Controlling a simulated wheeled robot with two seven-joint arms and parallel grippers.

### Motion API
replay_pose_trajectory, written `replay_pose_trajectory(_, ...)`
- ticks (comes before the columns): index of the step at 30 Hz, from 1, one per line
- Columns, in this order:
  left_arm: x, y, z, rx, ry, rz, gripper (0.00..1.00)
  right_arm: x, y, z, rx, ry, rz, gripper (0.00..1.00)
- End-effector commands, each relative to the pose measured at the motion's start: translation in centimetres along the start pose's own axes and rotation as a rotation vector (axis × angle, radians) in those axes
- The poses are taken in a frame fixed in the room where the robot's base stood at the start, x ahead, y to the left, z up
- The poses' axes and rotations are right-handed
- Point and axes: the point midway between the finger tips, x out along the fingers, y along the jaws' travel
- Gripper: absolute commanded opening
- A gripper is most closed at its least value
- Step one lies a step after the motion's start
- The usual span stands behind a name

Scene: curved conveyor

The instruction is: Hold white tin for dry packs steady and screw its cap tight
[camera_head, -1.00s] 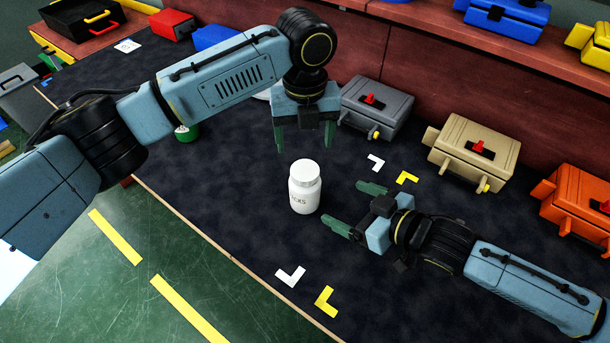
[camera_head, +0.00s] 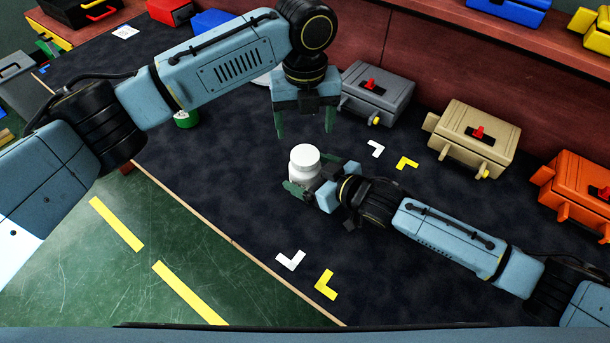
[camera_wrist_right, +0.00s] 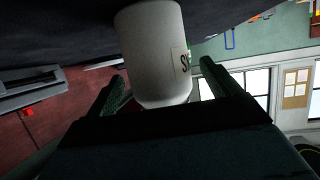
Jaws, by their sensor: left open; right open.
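The white tin (camera_head: 297,173) stands upright on the dark conveyor top, with its white cap (camera_head: 304,155) on. In the right wrist view the tin (camera_wrist_right: 153,48) fills the space between the fingers, with part of its dark lettering showing. My right gripper (camera_head: 311,178) is open, low beside the tin, with its fingers on either side of the tin's body. The head view hides part of the tin's lower right behind this gripper. My left gripper (camera_head: 304,126) is open and empty, pointing down above and behind the tin, with the cap below its fingertips.
Grey (camera_head: 376,93), beige (camera_head: 473,139) and orange (camera_head: 578,187) cases line the back of the dark surface. White (camera_head: 291,261) and yellow (camera_head: 326,284) corner marks lie in front. A green can (camera_head: 187,119) stands left, partly behind my left arm.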

Motion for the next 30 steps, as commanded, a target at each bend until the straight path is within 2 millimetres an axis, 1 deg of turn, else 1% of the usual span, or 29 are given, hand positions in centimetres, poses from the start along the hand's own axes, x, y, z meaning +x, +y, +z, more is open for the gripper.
replay_pose_trajectory(3, 0.0, 0.0, 0.0, 0.000, 0.000, 0.000, 0.73, 1.0, 0.0, -0.1, 0.000, 0.000, 0.001, 0.88)
replay_pose_trajectory(6, 0.0, 0.0, 0.0, 0.000, 0.000, 0.000, 0.73, 1.4, 0.0, 0.0, -0.001, 0.000, 0.000, 0.88)
replay_pose_trajectory(15, 0.0, 0.0, 0.0, 0.000, 0.000, 0.000, 0.73, 1.5, 0.0, 0.0, 0.000, 0.000, 0.000, 0.88)
replay_pose_trajectory(16, 0.0, 0.0, 0.0, 0.000, 0.000, 0.000, 0.73, 1.5, 0.0, 0.0, 0.000, 0.000, 0.000, 0.87)
replay_pose_trajectory(30, 0.0, 0.0, 0.0, 0.000, 0.000, 0.000, 0.73, 1.5, 0.0, 0.0, 0.000, 0.000, 0.000, 0.26)
